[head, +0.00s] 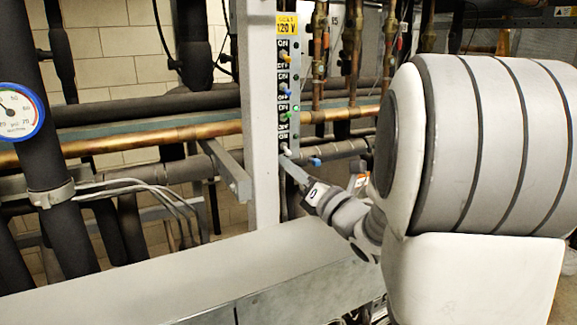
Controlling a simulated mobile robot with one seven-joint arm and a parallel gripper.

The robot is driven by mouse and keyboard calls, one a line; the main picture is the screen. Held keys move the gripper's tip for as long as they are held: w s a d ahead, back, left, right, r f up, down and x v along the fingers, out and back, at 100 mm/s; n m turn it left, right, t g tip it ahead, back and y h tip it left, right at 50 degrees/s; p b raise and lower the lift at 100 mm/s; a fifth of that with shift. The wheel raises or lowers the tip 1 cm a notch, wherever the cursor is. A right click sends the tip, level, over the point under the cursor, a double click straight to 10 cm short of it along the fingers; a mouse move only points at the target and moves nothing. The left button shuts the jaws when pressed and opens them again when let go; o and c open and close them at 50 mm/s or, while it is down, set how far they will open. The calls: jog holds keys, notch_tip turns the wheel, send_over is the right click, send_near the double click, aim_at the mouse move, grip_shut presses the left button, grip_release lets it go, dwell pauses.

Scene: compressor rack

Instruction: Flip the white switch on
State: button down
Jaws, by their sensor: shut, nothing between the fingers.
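The white switch (286,150) is the lowest on a narrow switch panel (294,140) on the pale upright post. It is small, and I cannot tell whether it is up or down. My gripper (285,161) is shut, with its tips just below the white switch. I cannot tell whether the tips touch it. Above it on the panel are a green switch (284,117), a blue switch (286,89) and a yellow switch (286,57), each with dark ON/OFF labels.
A yellow 120 V label (287,25) tops the panel. Copper and dark pipes (150,137) run behind the post (259,130). A round gauge (17,112) is at far left. A grey metal beam (130,285) crosses below. My arm fills the right side.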

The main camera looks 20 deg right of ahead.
jog(key=shift+s+r+g+p, duration=0.2)
jog(key=shift+r+g+p, duration=0.2)
jog(key=shift+g+p, duration=0.25)
